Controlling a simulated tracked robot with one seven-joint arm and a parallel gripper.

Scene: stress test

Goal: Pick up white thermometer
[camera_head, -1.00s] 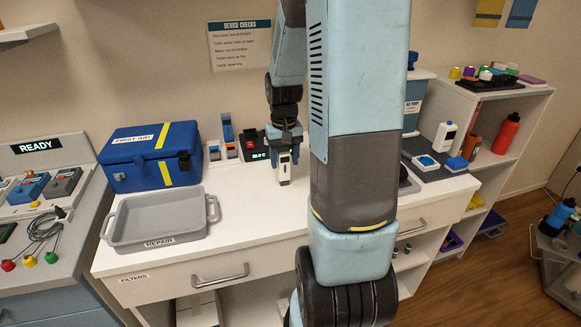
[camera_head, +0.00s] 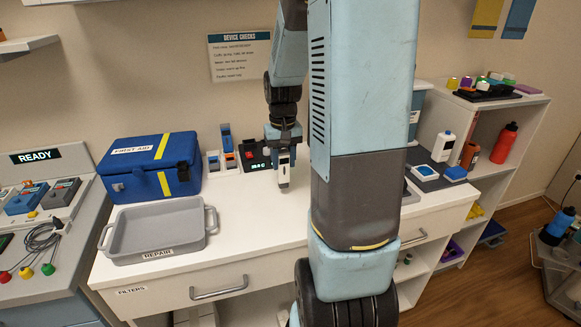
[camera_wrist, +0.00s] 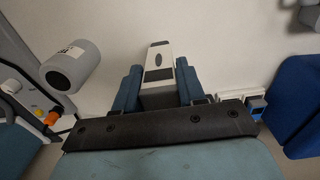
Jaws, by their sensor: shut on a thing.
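The white thermometer (camera_head: 284,170) hangs upright below my gripper (camera_head: 283,150), over the white counter behind the grey tray's right side. In the wrist view the thermometer (camera_wrist: 157,65), white with dark grey parts, sits between the two blue fingers of my gripper (camera_wrist: 157,88). The fingers are shut on it. Its lower end looks close to the counter top; I cannot tell whether it touches. Part of its body is hidden by the fingers.
A grey REPAIR tray (camera_head: 157,253) and a blue first-aid box (camera_head: 148,166) stand to the left. A black device with a red button (camera_head: 255,154) stands just behind my gripper. The counter (camera_head: 262,217) in front is clear. My arm hides the counter's right part.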

